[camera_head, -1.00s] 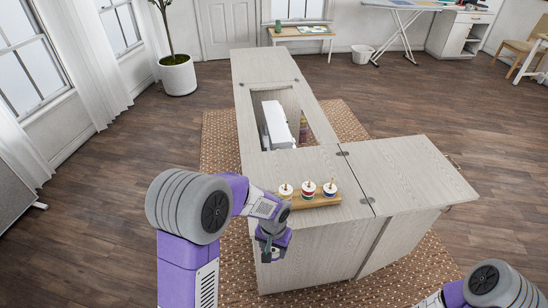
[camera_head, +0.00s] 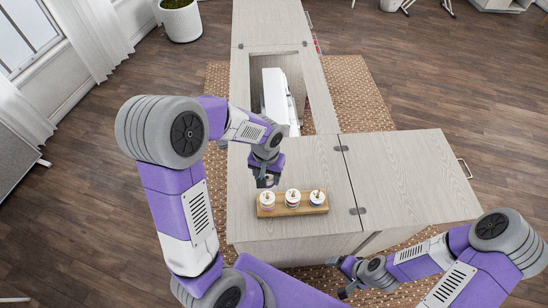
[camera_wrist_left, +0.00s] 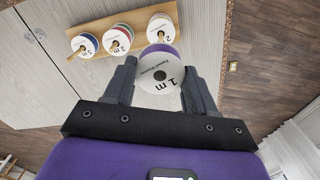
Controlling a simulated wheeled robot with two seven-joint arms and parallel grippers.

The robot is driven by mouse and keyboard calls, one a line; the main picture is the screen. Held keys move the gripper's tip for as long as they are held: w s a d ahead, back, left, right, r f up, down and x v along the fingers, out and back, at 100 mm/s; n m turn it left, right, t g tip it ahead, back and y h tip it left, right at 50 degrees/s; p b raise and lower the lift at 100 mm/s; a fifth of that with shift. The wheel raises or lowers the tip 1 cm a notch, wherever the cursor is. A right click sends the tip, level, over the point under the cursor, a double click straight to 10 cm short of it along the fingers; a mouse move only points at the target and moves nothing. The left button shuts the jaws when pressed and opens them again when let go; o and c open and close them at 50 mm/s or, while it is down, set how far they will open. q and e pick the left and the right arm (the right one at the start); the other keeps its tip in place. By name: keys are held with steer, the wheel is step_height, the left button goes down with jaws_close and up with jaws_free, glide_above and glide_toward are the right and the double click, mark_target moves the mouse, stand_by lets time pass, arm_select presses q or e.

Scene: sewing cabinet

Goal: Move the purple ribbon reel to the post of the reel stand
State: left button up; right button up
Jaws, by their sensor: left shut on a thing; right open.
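The purple ribbon reel (camera_wrist_left: 160,74) has a white face marked 1 m, with purple ribbon at its edge. My left gripper (camera_wrist_left: 158,68) is shut on it, with a finger on each side. In the head view my left gripper (camera_head: 266,181) is just above and behind the left end of the wooden reel stand (camera_head: 303,210); the held reel is hard to make out there. Three other reels sit in a row on the stand, with wooden posts through their middles. I cannot make out a bare post. My right gripper (camera_head: 340,278) is open and empty, low in front of the cabinet.
The other reels are marked 2 m (camera_wrist_left: 160,26), 3 m (camera_wrist_left: 118,36) and 5 m (camera_wrist_left: 86,43). A white sewing machine (camera_head: 275,95) stands in the cabinet opening behind. The right cabinet leaf (camera_head: 410,175) is clear.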

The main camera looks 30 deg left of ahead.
arm_select(q)
steer(key=shift+s+f+b, duration=0.15)
steer(key=shift+f+b, duration=1.15)
steer(key=shift+f, duration=0.25)
steer(key=shift+s+f+b, duration=0.1)
steer(key=shift+f+b, duration=1.15)
steer(key=shift+f, duration=0.3)
steer(key=shift+f+b, duration=1.35)
steer(key=shift+f, duration=0.2)
steer(key=o, duration=1.1)
steer(key=shift+r, duration=0.15)
step_height(320, 180, up, 7)
steer(key=shift+r+p, duration=0.2)
steer(key=shift+p, duration=0.8)
